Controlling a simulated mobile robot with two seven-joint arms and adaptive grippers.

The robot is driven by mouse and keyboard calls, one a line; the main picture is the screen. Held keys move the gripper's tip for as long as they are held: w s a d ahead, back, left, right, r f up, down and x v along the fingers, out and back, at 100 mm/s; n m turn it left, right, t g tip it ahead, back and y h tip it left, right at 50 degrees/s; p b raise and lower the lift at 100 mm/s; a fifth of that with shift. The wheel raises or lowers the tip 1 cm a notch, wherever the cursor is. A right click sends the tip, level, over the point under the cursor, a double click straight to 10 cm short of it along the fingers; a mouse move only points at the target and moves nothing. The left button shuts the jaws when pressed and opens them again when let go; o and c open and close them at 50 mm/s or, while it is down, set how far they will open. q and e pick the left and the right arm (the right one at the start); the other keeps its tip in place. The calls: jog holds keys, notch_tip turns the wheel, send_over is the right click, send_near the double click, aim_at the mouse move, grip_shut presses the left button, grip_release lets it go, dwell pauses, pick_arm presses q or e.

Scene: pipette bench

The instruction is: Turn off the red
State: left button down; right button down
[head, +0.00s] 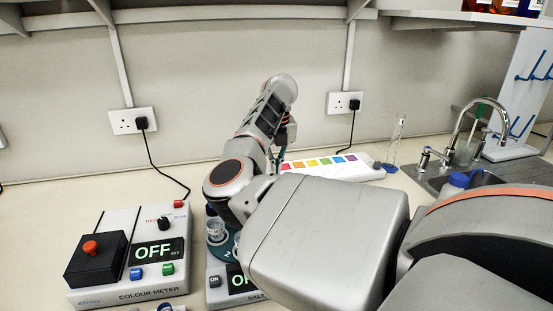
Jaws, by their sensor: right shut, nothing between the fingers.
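A white strip (340,175) lies on the bench near the back wall, with a row of coloured squares on top. The red square (286,167) is at its left end, followed by orange, yellow, green, blue and purple ones. My right gripper (281,160) points down at the strip's left end, close beside the red square. It is shut and empty, and partly hidden by my own wrist. Whether it touches the strip or the red square I cannot tell. My left gripper is out of view.
A colour meter (112,217) reading OFF stands at the left. A second device (217,295) with an OFF display and a small glass vessel (215,229) is partly behind my arm. A glass cylinder (396,140) and sink tap (470,118) are at the right.

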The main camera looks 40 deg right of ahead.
jog(key=shift+w+f, duration=0.1)
jog(key=shift+f, duration=0.3)
jog(key=shift+f, duration=0.1)
